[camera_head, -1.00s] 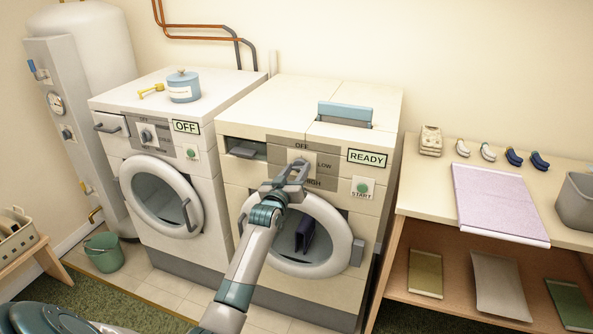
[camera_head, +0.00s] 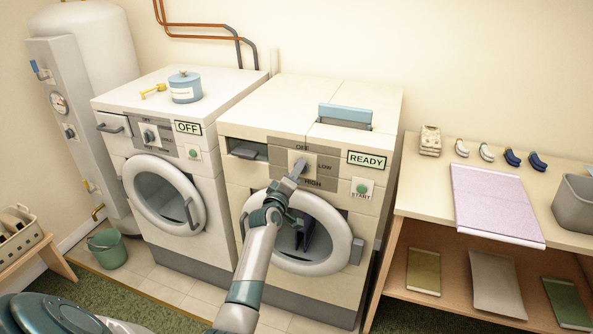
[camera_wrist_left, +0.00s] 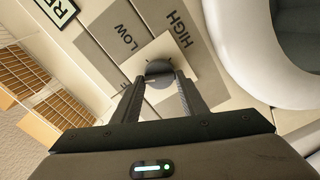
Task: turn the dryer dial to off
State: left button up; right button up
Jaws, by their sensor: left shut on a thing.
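The dryer (camera_head: 262,120) is the right-hand machine, with a READY sign. Its dial (camera_wrist_left: 159,68) is a dark round knob on a light plate, with OFF above, LOW to the right and HIGH below in the head view. My left gripper (camera_head: 299,168) reaches up to the dial and largely covers it there. In the left wrist view the two fingers (camera_wrist_left: 157,82) are shut on the dial, one on each side. Where the dial points is hard to tell. My right gripper is not in view.
The dryer's round door (camera_head: 340,245) bulges below the gripper, with a dark item inside. A START button (camera_head: 362,188) sits right of the dial. A washer-like machine (camera_head: 150,105) with an OFF sign stands left. A wooden shelf table (camera_head: 420,196) stands right.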

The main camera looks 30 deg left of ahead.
pick_arm(q)
jog(key=n+p, duration=0.1)
jog(key=n, duration=0.4)
jog(key=shift+f, duration=0.1)
jog(key=shift+n, duration=0.3)
jog(key=o, duration=1)
jog(key=shift+s, duration=0.1)
